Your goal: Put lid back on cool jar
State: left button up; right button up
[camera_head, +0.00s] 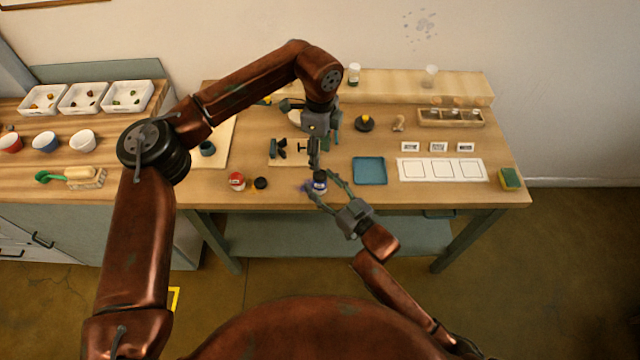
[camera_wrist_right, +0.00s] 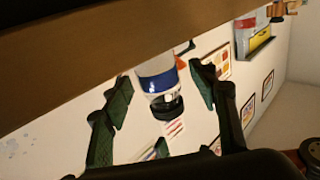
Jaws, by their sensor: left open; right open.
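The cool jar (camera_head: 319,184), white with a blue band, stands near the front edge of the table. It also shows in the right wrist view (camera_wrist_right: 158,82), where the picture is upside down. A dark lid (camera_wrist_right: 166,108) shows at the jar's mouth and looks a little tilted; I cannot tell if it is seated. My right gripper (camera_head: 321,190) is open, its fingers on either side of the jar, with no clear contact. My left gripper (camera_head: 314,164) is open, pointing down just above the jar, and hides part of its top.
A red-banded jar (camera_head: 236,181) and a black lid (camera_head: 260,183) stand to the left. A blue tray (camera_head: 369,171) and a white sheet with squares (camera_head: 442,170) lie to the right. A small stand (camera_head: 290,152) is behind. A sponge (camera_head: 510,179) sits at the right corner.

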jog(key=shift+w+a, duration=0.25)
jog(key=shift+w, duration=0.1)
jog(key=shift+s, duration=0.1)
jog(key=shift+c, duration=0.3)
grip_shut()
